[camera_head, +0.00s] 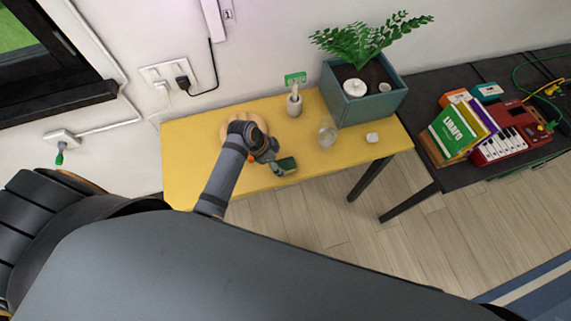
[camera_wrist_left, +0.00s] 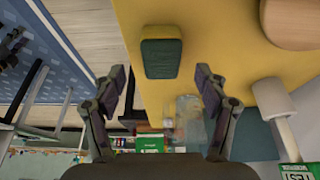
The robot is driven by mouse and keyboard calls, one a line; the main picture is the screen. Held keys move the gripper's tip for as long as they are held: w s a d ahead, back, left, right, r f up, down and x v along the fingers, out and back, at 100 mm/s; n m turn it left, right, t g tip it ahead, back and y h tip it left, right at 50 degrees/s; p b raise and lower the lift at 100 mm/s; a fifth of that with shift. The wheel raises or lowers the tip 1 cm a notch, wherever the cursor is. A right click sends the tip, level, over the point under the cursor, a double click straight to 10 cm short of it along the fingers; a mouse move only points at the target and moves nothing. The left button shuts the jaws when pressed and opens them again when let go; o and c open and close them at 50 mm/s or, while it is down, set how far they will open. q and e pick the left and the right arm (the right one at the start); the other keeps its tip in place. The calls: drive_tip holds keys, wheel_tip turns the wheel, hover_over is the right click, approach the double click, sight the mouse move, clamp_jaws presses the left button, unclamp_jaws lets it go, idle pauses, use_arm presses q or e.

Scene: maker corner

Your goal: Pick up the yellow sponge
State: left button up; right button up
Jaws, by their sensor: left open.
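The sponge (camera_head: 286,165) lies near the front edge of the yellow table (camera_head: 190,150). Its upper face looks dark green, with a thin yellow side showing. It also shows in the left wrist view (camera_wrist_left: 161,58), top centre, close to the table edge. My left gripper (camera_head: 275,163) is open and close beside the sponge in the head view. In the wrist view its two fingers (camera_wrist_left: 159,75) are spread wide, with the sponge beyond and between them; I see no contact. My right gripper is not in view.
A round wooden thing (camera_wrist_left: 290,22) lies behind my left gripper. A white cup (camera_head: 294,106), a clear glass (camera_head: 327,134), a small white object (camera_head: 372,138) and a teal planter (camera_head: 370,108) stand to the right. A black table (camera_head: 425,100) adjoins on the right.

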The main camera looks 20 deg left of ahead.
sight(284, 165)
use_arm(q)
drive_tip(key=shift+w+d+f+p, duration=0.2)
drive_tip(key=shift+d+f+p, duration=0.1)
drive_tip(key=shift+f+p, duration=0.3)
drive_tip(key=x, duration=0.3)
drive_tip(key=shift+w+f, duration=0.1)
drive_tip(key=shift+f, duration=0.2)
drive_tip(key=c, duration=0.6)
drive_tip(key=shift+c, duration=1.2)
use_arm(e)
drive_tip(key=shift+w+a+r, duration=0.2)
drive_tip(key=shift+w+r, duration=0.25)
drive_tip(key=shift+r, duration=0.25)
